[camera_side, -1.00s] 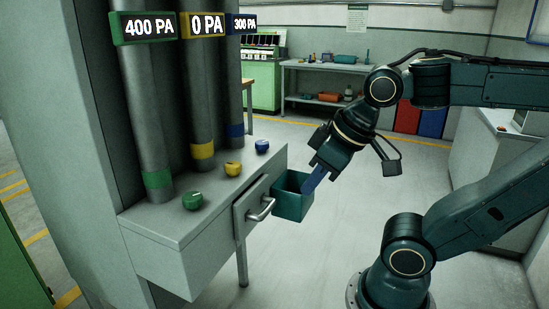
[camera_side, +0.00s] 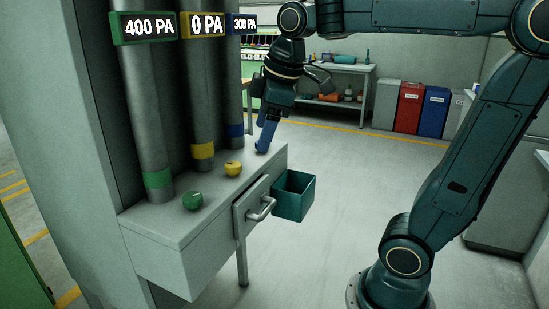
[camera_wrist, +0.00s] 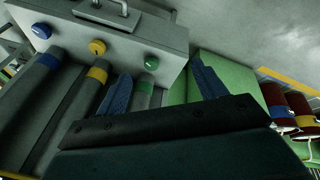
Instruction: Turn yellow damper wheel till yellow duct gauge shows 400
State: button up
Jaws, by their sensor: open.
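The yellow damper wheel (camera_side: 233,169) sits on the grey bench top between the green wheel (camera_side: 193,201) and the blue wheel's place. The yellow duct gauge (camera_side: 203,25) reads 0 PA. My gripper (camera_side: 263,146) points down over the bench's far end, beyond the yellow wheel, and hides the blue wheel in the side view. In the wrist view the blue fingers (camera_wrist: 162,88) stand wide apart with nothing held. There the yellow wheel (camera_wrist: 97,47) is left of the fingers, the green wheel (camera_wrist: 152,63) shows between them, and the blue wheel (camera_wrist: 42,30) is farther left.
The green gauge (camera_side: 145,28) reads 400 PA and the blue gauge (camera_side: 242,24) reads 300 PA. Vertical ducts rise behind the wheels. A drawer handle (camera_side: 262,209) and a teal open bin (camera_side: 294,198) project from the bench front. The floor beyond is clear.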

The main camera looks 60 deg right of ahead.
jog(key=w+d+r+n+g, duration=0.1)
jog(key=w+d+n, duration=0.3)
jog(key=w, duration=0.4)
jog(key=n+g, duration=0.3)
jog(key=n, duration=0.7)
send_over(233, 164)
notch_tip(233, 164, down, 8)
jog(key=f, duration=0.1)
jog(key=shift+r+y, duration=0.25)
jog(key=shift+y, duration=0.05)
notch_tip(233, 164, down, 14)
jog(key=shift+r, duration=0.1)
jog(key=c, duration=1)
